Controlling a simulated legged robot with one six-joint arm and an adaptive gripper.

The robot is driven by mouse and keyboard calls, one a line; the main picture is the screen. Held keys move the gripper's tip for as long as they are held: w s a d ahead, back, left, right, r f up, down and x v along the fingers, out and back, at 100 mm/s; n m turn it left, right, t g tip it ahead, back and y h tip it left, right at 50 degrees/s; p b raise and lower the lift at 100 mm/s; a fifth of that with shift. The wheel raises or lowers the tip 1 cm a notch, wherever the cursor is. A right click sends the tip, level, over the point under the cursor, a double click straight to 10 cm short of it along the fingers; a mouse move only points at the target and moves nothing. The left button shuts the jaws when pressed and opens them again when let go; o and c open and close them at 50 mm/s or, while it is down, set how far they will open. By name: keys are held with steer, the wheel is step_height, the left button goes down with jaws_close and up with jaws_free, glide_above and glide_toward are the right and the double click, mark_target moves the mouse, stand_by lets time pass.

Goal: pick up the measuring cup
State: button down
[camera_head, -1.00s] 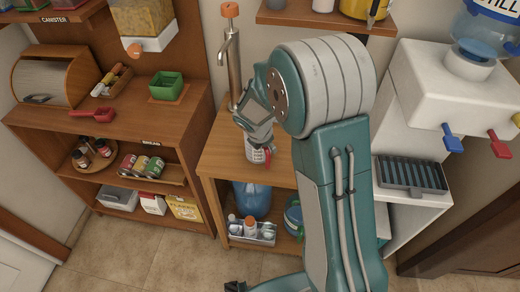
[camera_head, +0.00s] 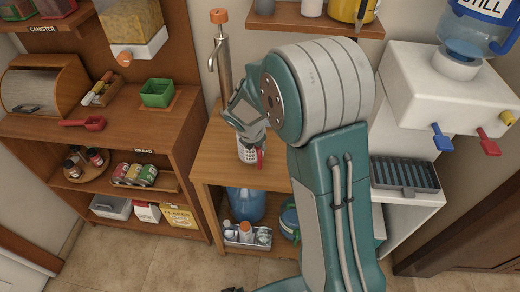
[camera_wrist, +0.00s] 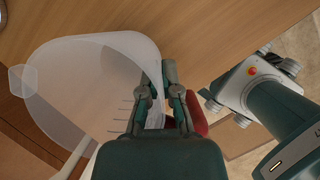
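I cannot tell for sure whether the cup's base touches the counter.
A metal pump tap (camera_head: 222,60) stands behind the cup. A white water dispenser (camera_head: 420,95) with a drip tray (camera_head: 403,174) is at right. A shelf unit (camera_head: 150,135) with a red scoop (camera_head: 90,123) and green box (camera_head: 157,93) is at left. A blue jug (camera_head: 245,203) sits below the counter.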

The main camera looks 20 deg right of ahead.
steer(key=s+r, duration=1.1)
steer(key=s, duration=0.3)
steer(key=shift+a, duration=0.45)
